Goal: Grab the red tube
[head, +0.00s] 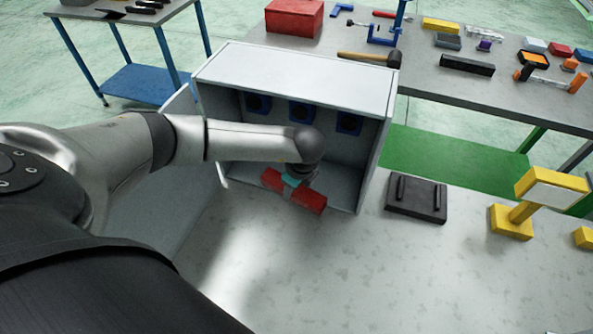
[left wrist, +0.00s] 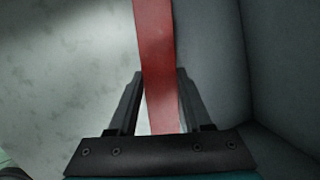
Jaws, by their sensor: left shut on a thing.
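The red tube (head: 310,203) is at the front opening of the grey cabinet (head: 300,75), low down and slanted in the head view. My left gripper (head: 290,184) is shut around the middle of the tube, with red showing on both sides of it. In the left wrist view the tube (left wrist: 155,40) runs lengthwise between the two dark fingers of my left gripper (left wrist: 160,76). Whether the tube touches the cabinet floor or table cannot be told. My right gripper is not in view.
The cabinet's door stands open at left, and blue round-holed parts (head: 300,112) line its back wall. A black block (head: 416,200) and a yellow stand (head: 520,210) are to the right. The tabletop (head: 330,270) in front is clear. A tool bench (head: 430,85) stands behind.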

